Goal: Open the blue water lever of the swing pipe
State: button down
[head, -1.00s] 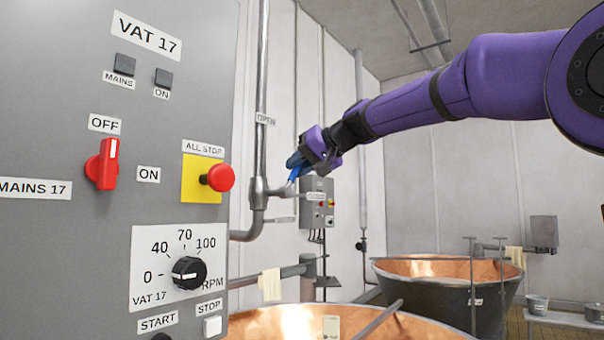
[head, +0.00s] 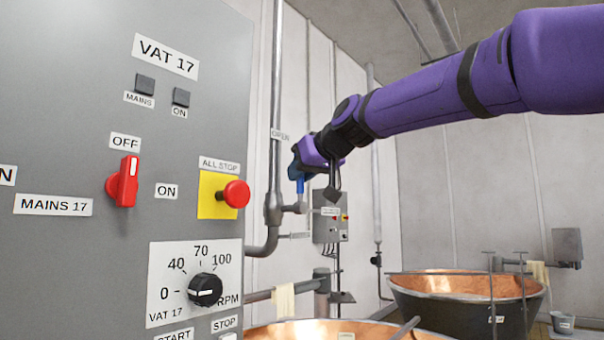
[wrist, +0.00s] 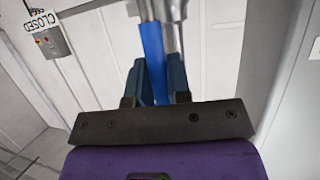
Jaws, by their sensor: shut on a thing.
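The blue water lever (head: 299,185) stands nearly upright beside the grey swing pipe (head: 277,95), above the valve's stub. My gripper (head: 297,168) is shut on the lever's upper part, and its fingers hide that part in the head view. In the wrist view the blue lever (wrist: 153,55) runs between the two fingers of my gripper (wrist: 160,82), with the grey pipe close beside it. An OPEN tag (head: 280,134) is on the pipe a little above the gripper.
The grey VAT 17 panel (head: 75,110) fills the left, with a red all-stop button (head: 236,194) standing out. A small grey control box (head: 330,228) is on the wall behind. A copper vat (head: 465,285) stands at lower right. The air right of the gripper, below my arm, is clear.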

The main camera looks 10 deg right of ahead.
jog(key=shift+f, duration=0.1)
dwell(0.3)
jog(key=c, duration=1.1)
grip_release()
jog(key=v, duration=1)
jog(key=shift+s+r, duration=0.25)
jog(key=shift+s, duration=0.05)
jog(key=shift+d, duration=0.15)
